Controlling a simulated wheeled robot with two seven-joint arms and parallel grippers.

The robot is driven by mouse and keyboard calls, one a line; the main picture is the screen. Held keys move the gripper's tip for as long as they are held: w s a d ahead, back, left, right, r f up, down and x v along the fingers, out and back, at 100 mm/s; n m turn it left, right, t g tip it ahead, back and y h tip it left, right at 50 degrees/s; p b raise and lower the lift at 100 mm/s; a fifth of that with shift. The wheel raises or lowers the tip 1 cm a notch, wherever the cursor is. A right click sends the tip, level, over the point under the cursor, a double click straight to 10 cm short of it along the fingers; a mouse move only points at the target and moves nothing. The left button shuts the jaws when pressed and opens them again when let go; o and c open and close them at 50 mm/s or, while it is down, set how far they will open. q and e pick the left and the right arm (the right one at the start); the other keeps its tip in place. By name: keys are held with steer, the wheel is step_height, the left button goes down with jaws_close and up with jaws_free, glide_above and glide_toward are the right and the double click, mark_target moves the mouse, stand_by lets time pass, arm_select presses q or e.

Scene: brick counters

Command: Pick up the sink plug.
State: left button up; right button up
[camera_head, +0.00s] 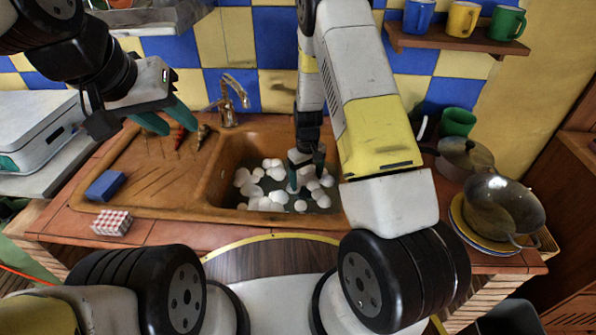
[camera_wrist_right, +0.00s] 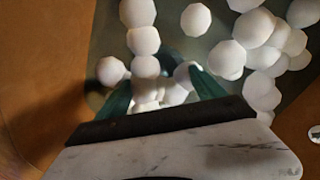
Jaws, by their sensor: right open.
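I cannot make out the sink plug for certain in either view; white foam balls (camera_head: 272,170) cover much of the basin floor. The brown sink (camera_head: 222,172) is set in the counter. My right gripper (camera_head: 306,178) reaches down into the basin among the balls. In the right wrist view its green fingers (camera_wrist_right: 162,92) are open, with several white balls between and beyond them. A dark teal patch shows behind the balls there, too hidden to identify. My left gripper (camera_head: 166,122) is open and empty above the drainboard at the left.
A tap (camera_head: 231,97) stands behind the basin. A blue sponge (camera_head: 105,186) and a red-checked box (camera_head: 112,223) lie left of it. A pot (camera_head: 466,157) and a wok (camera_head: 502,205) on plates stand at the right. Mugs (camera_head: 463,18) sit on a shelf above.

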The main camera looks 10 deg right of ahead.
mark_target(305, 188)
steer(key=f, duration=0.5)
steer(key=shift+w+a+f, duration=0.1)
steer(key=shift+a+f, duration=0.1)
steer(key=shift+c, duration=0.2)
steer(key=c, duration=1.5)
